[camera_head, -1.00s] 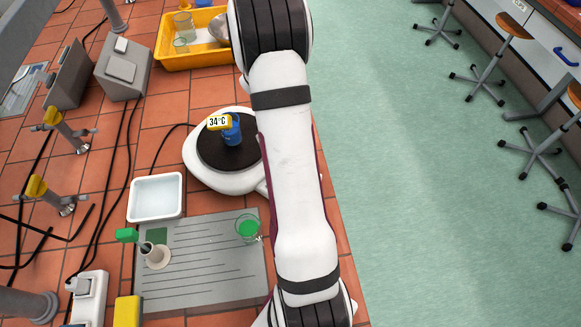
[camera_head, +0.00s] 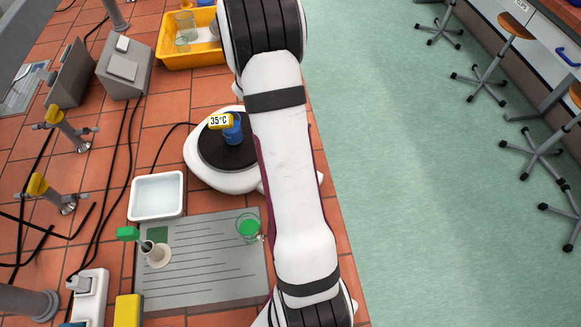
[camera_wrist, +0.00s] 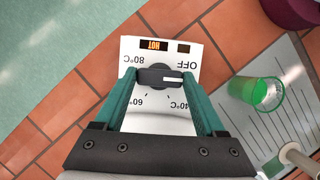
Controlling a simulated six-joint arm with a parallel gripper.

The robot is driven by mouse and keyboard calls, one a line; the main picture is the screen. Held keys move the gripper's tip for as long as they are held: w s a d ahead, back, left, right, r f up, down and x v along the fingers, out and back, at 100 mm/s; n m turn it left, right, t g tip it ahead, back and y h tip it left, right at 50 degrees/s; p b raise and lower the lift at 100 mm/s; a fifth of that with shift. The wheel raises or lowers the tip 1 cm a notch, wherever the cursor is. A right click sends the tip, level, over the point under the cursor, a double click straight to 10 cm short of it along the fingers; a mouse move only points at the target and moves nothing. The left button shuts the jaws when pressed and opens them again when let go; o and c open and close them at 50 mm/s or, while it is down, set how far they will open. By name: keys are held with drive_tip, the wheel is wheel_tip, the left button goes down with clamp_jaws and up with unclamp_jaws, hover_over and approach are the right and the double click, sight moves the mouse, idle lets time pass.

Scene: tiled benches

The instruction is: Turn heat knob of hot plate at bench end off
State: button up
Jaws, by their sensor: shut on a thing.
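The hot plate (camera_head: 206,180) is white with a round black top and stands near the bench's right edge. A small beaker of blue liquid (camera_head: 233,131) stands on it, with a yellow-edged tag reading 35°C. In the wrist view, its white control panel (camera_wrist: 180,122) shows OFF, 40, 60 and 80°C marks and a lit HOT display (camera_wrist: 154,45). The dark heat knob (camera_wrist: 160,76) has a white pointer line lying sideways toward the right, between the OFF and 40°C labels. My gripper (camera_wrist: 160,82) has its green fingers shut on the knob. In the head view my arm hides the gripper and knob.
A beaker of green liquid (camera_head: 249,227) stands on the grey mat (camera_head: 205,285), close to the arm. A white tray (camera_head: 157,215), a yellow tub (camera_head: 168,60), gas taps and black cables are to the left.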

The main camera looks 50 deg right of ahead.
drive_tip(key=o, duration=1.3)
drive_tip(key=v, duration=1.6)
drive_tip(key=shift+f, duration=0.1)
drive_tip(key=s+a+r+m+t, duration=0.1)
drive_tip(key=s+a+r+m, duration=0.15)
drive_tip(key=a, duration=0.75)
drive_tip(key=s+a+r+m+t, duration=0.1)
drive_tip(key=s+a+t, duration=0.15)
drive_tip(key=a, duration=0.75)
drive_tip(key=s+a, duration=0.2)
drive_tip(key=s+a+f+m+y, duration=0.1)
drive_tip(key=s+a, duration=0.2)
drive_tip(key=s+a+f+m, duration=0.1)
drive_tip(key=s+a, duration=0.1)
drive_tip(key=s, duration=0.1)
drive_tip(key=shift+s+a+f+t+y, duration=0.15)
drive_tip(key=shift+s+a+t+y, duration=0.1)
drive_tip(key=shift+t+y, duration=0.15)
